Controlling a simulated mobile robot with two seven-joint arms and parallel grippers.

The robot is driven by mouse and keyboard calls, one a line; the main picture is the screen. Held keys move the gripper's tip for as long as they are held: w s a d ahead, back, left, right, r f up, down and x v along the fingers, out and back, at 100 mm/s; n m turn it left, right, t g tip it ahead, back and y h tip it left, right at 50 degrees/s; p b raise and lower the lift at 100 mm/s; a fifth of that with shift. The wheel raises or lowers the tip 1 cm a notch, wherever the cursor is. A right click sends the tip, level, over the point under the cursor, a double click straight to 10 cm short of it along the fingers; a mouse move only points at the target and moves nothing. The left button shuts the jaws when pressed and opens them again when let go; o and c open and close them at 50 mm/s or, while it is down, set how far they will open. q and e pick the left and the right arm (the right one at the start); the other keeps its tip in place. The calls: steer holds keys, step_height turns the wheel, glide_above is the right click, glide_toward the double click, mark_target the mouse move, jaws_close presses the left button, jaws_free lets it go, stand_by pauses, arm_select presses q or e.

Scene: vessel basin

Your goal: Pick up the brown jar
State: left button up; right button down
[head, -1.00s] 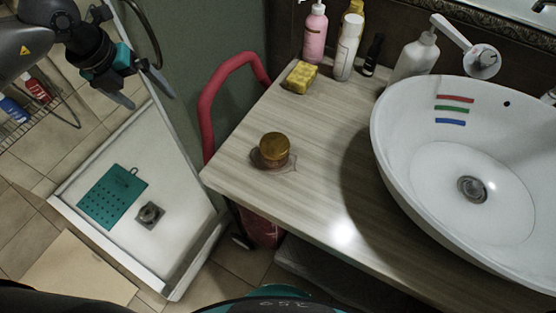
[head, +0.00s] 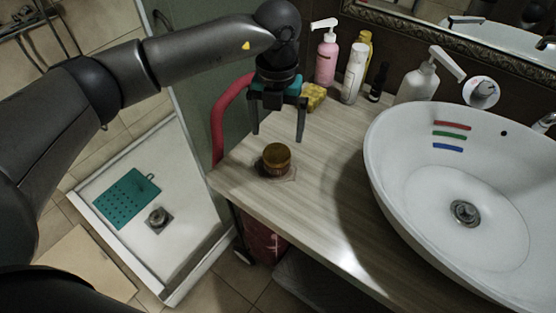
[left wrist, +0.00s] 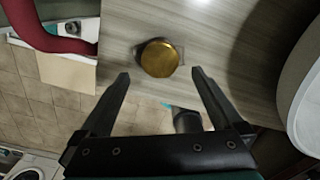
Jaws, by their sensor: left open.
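The brown jar (head: 276,160) is small and round with a golden-brown lid. It stands upright on the wooden counter (head: 315,215), near its left edge. It also shows in the left wrist view (left wrist: 160,58), ahead of and between the two fingers. My left gripper (head: 278,138) is open and empty, pointing down above the counter, just behind the jar in the head view. In the left wrist view the open fingers (left wrist: 160,76) are spread wider than the jar, and neither visibly touches it. My right gripper is not in view.
A white basin (head: 385,190) stands on the counter's right. A yellow sponge (head: 314,96), a pink pump bottle (head: 327,55), a white bottle (head: 353,75) and a white dispenser (head: 415,84) line the back. The counter around the jar is clear.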

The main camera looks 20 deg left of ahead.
mark_target(277, 152)
arm_select(q)
step_height(277, 152, down, 8)
steer(key=shift+f+b, duration=0.25)
steer(key=shift+b, duration=0.1)
steer(key=shift+r, duration=0.1)
steer(key=c, duration=1.4)
